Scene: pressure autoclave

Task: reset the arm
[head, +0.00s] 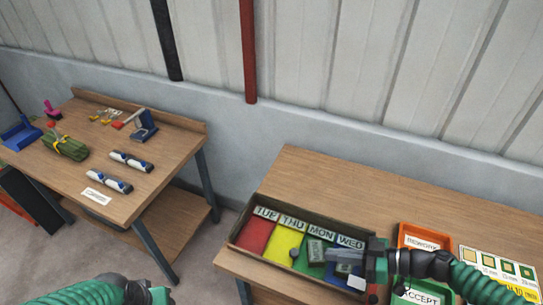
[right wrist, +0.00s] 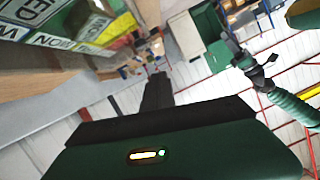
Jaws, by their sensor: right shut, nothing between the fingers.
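My right arm comes in from the right in the head view. Its green and black gripper (head: 347,257) points left over the right part of the wooden day tray (head: 240,236), near the WED and MON labels. It is shut with nothing in it. In the right wrist view the dark finger end (right wrist: 157,92) sticks out from the green gripper body. My left arm shows at the lower left of the head view, its gripper (head: 160,296) cut by the bottom edge. My left arm also shows at the right of the wrist view, its finger state unclear.
The tray has red, yellow, green and blue sections on the right table (head: 330,170). An orange REWORK bin (head: 425,229), a green ACCEPT bin (head: 440,288) and a size chart (head: 500,268) lie to its right. The left table (head: 150,190) holds tools. The right table's back is clear.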

